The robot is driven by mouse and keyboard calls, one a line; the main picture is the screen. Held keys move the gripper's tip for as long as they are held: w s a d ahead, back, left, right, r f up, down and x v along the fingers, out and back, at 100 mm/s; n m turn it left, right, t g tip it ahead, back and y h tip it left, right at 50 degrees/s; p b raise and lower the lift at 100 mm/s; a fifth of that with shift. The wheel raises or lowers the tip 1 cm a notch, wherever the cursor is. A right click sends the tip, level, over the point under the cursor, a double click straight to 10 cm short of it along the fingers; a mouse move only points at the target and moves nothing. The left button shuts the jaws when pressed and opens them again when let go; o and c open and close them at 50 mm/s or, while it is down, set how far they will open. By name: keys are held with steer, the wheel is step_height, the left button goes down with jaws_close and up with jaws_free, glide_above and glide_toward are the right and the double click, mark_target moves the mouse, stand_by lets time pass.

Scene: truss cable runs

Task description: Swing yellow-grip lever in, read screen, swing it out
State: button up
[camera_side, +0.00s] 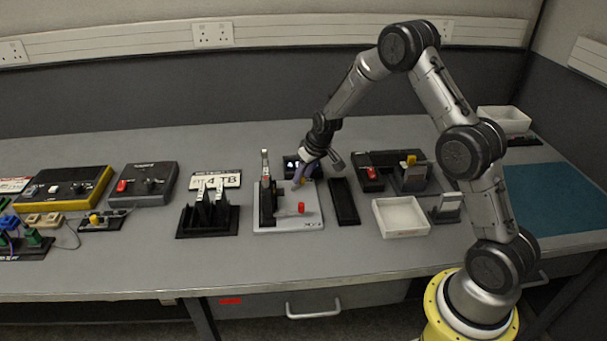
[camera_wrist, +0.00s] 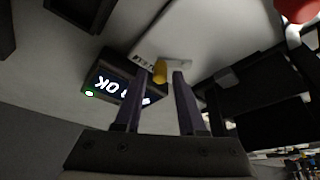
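The lever's yellow grip (camera_wrist: 160,71) is between the fingertips of my gripper (camera_wrist: 159,82) in the wrist view, with a gap on each side. My gripper is open. In the side view my gripper (camera_side: 308,172) is low over the back of a light grey plate (camera_side: 285,222), and a small yellow spot (camera_side: 302,181) shows by its fingers. The dark screen box (camera_wrist: 113,88) is lit. Its text appears upside down and includes "OK", with a green light beside it; my finger hides part of the text. The screen box (camera_side: 290,166) is partly behind my gripper in the side view.
The plate carries an upright black-based clamp (camera_side: 267,195) and a red knob (camera_side: 301,207). A black tray (camera_side: 344,202) and a white bin (camera_side: 401,216) are to the right. A black rack (camera_side: 208,217) is to the left. The table front is clear.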

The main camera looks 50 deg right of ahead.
steer(key=shift+o, duration=0.6)
steer(key=shift+r, duration=0.2)
steer(key=v, duration=1.3)
steer(key=shift+s+r, duration=0.15)
steer(key=shift+r, duration=0.05)
